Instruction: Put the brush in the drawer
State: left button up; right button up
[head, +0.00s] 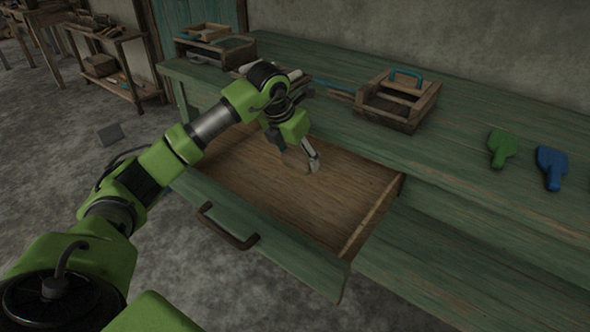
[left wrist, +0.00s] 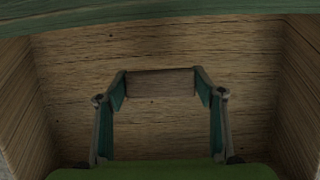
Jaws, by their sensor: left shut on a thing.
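The drawer (head: 290,258) of the green workbench stands open, with a bare wooden floor and a dark handle on its front. My left gripper (head: 300,160) points down into the back part of the drawer opening. In the left wrist view my left gripper (left wrist: 160,97) is shut on a brown wooden block-like thing, which I take to be the brush (left wrist: 160,83). It lies between the fingertips, in front of the drawer floor and walls (left wrist: 22,95). No bristles show. Whether it touches the floor I cannot tell. My right gripper is out of view.
A wooden tray (head: 212,48) stands at the back left. The drawer's front half is clear.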

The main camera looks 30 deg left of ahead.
aim_at(291, 156)
pick_arm(q)
jog(key=shift+w+a+f, duration=0.1)
jog(key=shift+a+f, duration=0.2)
jog(key=shift+f, duration=0.15)
jog(key=shift+a+f+b, duration=0.15)
jog(key=shift+f+b, duration=0.1)
jog(key=shift+f, duration=0.65)
jog(key=shift+a+f+b, duration=0.1)
jog(key=shift+f+b, duration=0.15)
jog(key=shift+f, duration=0.65)
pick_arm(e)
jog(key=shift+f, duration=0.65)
pick_arm(q)
jog(key=o, duration=1.1)
jog(key=p+v, duration=0.2)
jog(key=v, duration=0.7)
jog(key=shift+r, duration=0.45)
jog(key=shift+v, duration=1.1)
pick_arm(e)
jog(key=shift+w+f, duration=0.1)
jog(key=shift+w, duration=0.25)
